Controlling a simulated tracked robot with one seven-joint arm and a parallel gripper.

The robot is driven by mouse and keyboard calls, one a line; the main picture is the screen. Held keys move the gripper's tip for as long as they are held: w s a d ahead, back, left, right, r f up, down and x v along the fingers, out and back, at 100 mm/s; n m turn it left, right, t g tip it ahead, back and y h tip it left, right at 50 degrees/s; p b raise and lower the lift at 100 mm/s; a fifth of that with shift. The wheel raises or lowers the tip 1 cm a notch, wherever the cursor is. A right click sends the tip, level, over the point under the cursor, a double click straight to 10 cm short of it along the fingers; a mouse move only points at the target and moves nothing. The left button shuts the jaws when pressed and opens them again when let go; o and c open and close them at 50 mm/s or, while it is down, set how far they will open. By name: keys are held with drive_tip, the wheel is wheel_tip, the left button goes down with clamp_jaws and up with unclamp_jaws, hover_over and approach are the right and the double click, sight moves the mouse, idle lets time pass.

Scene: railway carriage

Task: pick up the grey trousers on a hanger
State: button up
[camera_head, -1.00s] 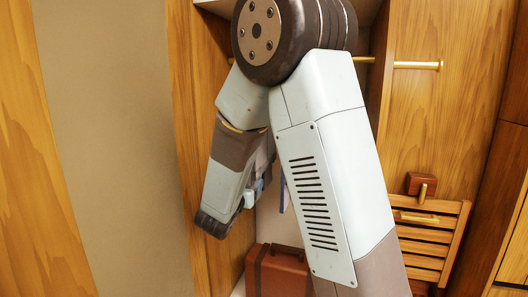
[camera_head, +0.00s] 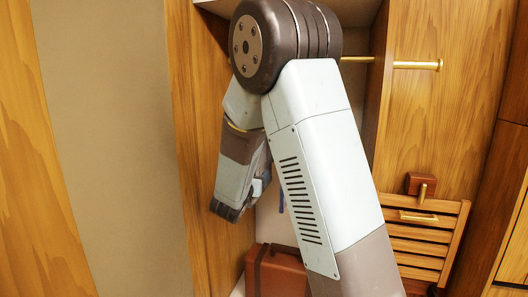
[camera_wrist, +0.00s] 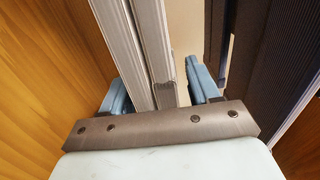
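The grey trousers appear in the wrist view as pale grey, ribbed folds (camera_wrist: 150,45) hanging from the top edge down between my fingers. Their hanger is not visible there. My gripper (camera_wrist: 160,93) is open, with one blue-grey finger on each side of the folds. The left finger is close to the cloth; a gap shows between the cloth and the right finger. I cannot tell whether the left finger touches. In the head view my gripper is at the lower end of my bent arm, inside the wardrobe, and the trousers are hidden.
A dark ribbed garment (camera_wrist: 275,50) hangs close right of my gripper. A wooden wall (camera_wrist: 40,90) is close on the left. In the head view are a brass rail (camera_head: 410,65), a brown suitcase (camera_head: 280,272) below and a slatted wooden rack (camera_head: 425,235) at the right.

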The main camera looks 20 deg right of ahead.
clamp_jaws()
idle(0.3)
idle(0.3)
